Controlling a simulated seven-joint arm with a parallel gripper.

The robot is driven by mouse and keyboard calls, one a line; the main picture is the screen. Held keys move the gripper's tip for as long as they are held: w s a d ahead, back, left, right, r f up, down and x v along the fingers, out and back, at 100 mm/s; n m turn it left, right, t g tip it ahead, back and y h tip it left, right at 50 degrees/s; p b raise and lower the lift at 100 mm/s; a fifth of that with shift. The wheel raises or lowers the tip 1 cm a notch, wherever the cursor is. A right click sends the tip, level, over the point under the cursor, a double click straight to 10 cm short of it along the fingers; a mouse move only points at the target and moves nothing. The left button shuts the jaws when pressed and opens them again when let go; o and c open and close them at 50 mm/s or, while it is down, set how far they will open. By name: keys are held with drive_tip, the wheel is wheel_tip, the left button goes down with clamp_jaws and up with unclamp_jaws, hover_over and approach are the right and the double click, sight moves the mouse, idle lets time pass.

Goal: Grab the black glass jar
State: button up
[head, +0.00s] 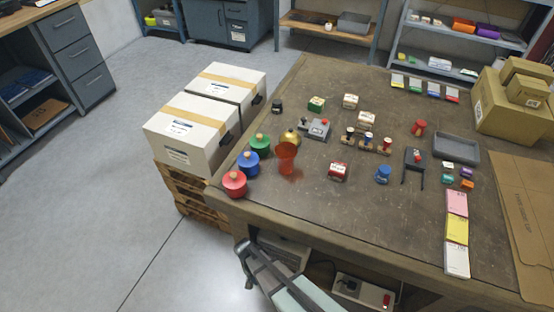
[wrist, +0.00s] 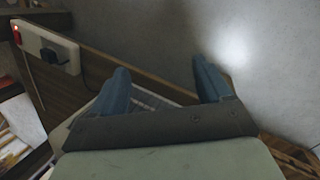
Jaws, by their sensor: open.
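A small black jar (head: 277,106) stands on the table near its far left part, behind the gold round object; at this size I cannot tell whether it is glass. My gripper (head: 244,265) is low at the table's near edge, far from the jar and below the tabletop. In the wrist view my gripper (wrist: 163,80) shows its two blue-grey fingers spread apart with nothing between them. The black jar is not in the wrist view.
The brown table (head: 330,215) holds red, blue and green jars at its left edge, an orange cup (head: 286,158), a gold object (head: 291,137), stamps and small boxes. White cartons (head: 190,130) stand left of it. A power strip (wrist: 45,47) shows in the wrist view.

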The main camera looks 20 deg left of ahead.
drive_tip(key=s+a+r+n+y, duration=0.15)
drive_tip(key=a+r, duration=0.25)
drive_tip(key=a, duration=0.5)
drive_tip(key=a+r+t+y, duration=0.1)
drive_tip(key=a+r+y, duration=0.15)
drive_tip(key=a, duration=0.65)
drive_tip(key=s+a+r+n+y, duration=0.1)
drive_tip(key=a+r+y, duration=0.1)
drive_tip(key=a+r, duration=0.45)
drive_tip(key=w+a+r+y, duration=0.35)
drive_tip(key=a+r, duration=0.25)
drive_tip(key=r, duration=0.4)
drive_tip(key=w+a+r+n+g+y, duration=0.15)
drive_tip(key=w+a+r, duration=0.25)
drive_tip(key=a+r, duration=0.45)
drive_tip(key=w+a+r+y, duration=0.3)
drive_tip(key=w+a+r, duration=0.15)
drive_tip(key=r, duration=0.75)
wheel_tip(320, 180, up, 12)
drive_tip(key=n+t+h, duration=0.1)
drive_tip(key=n+h, duration=0.7)
drive_tip(key=h, duration=0.2)
hover_over(277, 101)
wheel_tip(277, 101, down, 13)
drive_tip(key=shift+r, duration=0.1)
